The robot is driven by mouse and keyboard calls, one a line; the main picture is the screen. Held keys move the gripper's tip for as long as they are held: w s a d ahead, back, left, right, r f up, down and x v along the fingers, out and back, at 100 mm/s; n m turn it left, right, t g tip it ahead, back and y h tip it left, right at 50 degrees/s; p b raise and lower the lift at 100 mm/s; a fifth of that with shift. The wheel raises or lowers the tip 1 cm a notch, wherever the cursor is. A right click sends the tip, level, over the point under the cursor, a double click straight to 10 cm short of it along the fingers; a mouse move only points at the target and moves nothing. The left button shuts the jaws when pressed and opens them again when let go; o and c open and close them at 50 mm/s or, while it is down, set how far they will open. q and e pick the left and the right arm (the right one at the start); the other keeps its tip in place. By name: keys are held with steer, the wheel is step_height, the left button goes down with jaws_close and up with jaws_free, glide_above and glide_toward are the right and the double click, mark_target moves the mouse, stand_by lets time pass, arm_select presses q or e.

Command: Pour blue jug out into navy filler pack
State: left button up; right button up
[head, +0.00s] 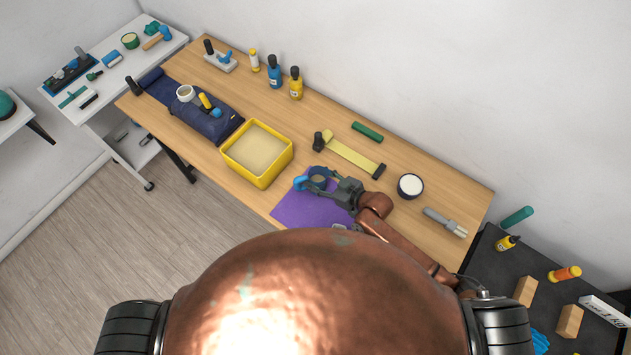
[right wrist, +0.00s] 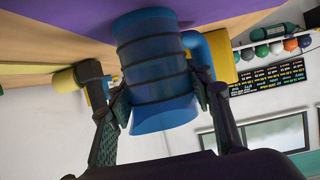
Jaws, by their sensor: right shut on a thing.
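The blue jug (head: 301,184) is at the purple mat in the head view, with its handle to the left. In the right wrist view the jug (right wrist: 155,65) is a see-through blue cylinder with dark bands. My right gripper (head: 334,186) is shut on its body, one finger on each side. I cannot tell whether its base touches the mat or what is inside. A navy pack (head: 217,127), which looks like the filler pack, lies at the left of the table with a white cup (head: 185,92) and a yellow-handled tool on it. My left gripper is out of view.
A yellow tray (head: 231,165) of tan material stands between the pack and the purple mat (head: 290,212). A yellow strip (head: 352,154), a dark cup (head: 410,186) with white contents and bottles (head: 274,72) stand along the back. A grey tool (head: 440,222) lies at the right.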

steer(key=shift+r, duration=0.1)
steer(key=shift+r, duration=0.55)
steer(key=s+a+r+b, duration=0.1)
steer(key=s+a+r, duration=0.7)
steer(key=s+r, duration=0.3)
steer(key=shift+a+r+b, duration=0.2)
steer(key=shift+r+b, duration=0.1)
steer(key=shift+r, duration=0.1)
steer(key=shift+s, duration=0.1)
steer(key=o, duration=0.9)
steer(key=c, duration=0.8)
